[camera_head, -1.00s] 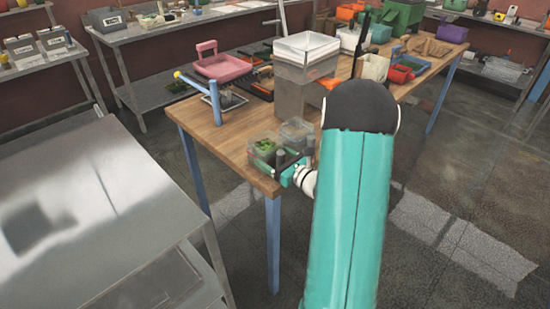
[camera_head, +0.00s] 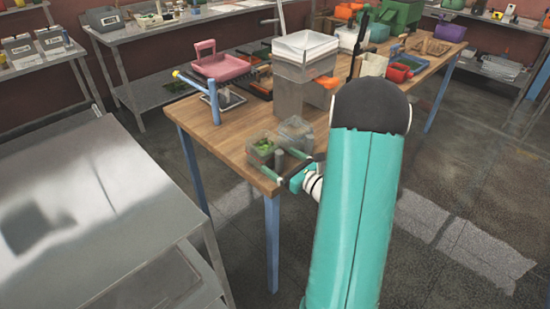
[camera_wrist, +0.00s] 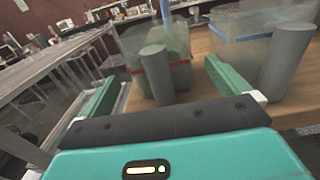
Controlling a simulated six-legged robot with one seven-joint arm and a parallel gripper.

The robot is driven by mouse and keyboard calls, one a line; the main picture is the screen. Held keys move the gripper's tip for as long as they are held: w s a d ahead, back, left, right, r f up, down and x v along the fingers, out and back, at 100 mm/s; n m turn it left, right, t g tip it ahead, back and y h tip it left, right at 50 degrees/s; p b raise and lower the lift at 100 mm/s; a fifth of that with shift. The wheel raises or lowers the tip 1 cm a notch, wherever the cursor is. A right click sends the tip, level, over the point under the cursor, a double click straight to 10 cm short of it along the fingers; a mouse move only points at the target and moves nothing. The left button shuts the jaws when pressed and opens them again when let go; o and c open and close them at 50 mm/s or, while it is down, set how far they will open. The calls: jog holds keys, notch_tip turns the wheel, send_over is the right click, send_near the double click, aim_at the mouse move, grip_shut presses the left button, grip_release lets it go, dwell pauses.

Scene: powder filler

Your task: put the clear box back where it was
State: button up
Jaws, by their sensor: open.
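Two clear boxes stand upright side by side at the near corner of the wooden table. The left clear box (camera_head: 262,149) holds something green; it also shows in the wrist view (camera_wrist: 180,66). The right clear box (camera_head: 297,130) has a blue band in the wrist view (camera_wrist: 240,52). A grey upright post stands in front of each box in the wrist view. My gripper (camera_head: 272,159) is open and empty, low at the near side of the boxes. In the wrist view its teal fingers (camera_wrist: 160,76) point toward the left box, spread to either side of its post.
A grey bin with a white liner (camera_head: 306,48) stands behind the boxes. A blue stand (camera_head: 214,100) and a pink tray (camera_head: 222,65) are to its left. The wooden table's (camera_head: 232,150) left front edge is bare. A steel bench (camera_head: 90,190) stands at the left.

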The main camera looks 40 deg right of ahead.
jog(key=s+d, duration=0.1)
jog(key=s, duration=0.7)
jog(key=s+a+r+n+g+y, duration=0.1)
jog(key=a+r+n+g+y, duration=0.25)
jog(key=a+n, duration=0.4)
jog(key=a+r+n+g+y, duration=0.2)
jog(key=a+n+g, duration=0.2)
jog(key=a, duration=0.6)
jog(key=s+a+r+n+g+y, duration=0.1)
jog(key=a+r+n+g+y, duration=0.2)
jog(key=a+n, duration=0.4)
jog(key=s+a+r+n+g+h, duration=0.1)
jog(key=s+a+n+g+h, duration=0.5)
jog(key=n, duration=0.3)
jog(key=s+d+r+n+t+h, duration=0.1)
jog(key=s+r+n+t+h, duration=0.2)
jog(key=r+n+t+h, duration=0.1)
notch_tip(320, 180, up, 2)
jog(key=n+h, duration=0.1)
jog(key=n, duration=0.2)
jog(key=shift+s+d, duration=0.2)
jog(key=shift+c, duration=0.2)
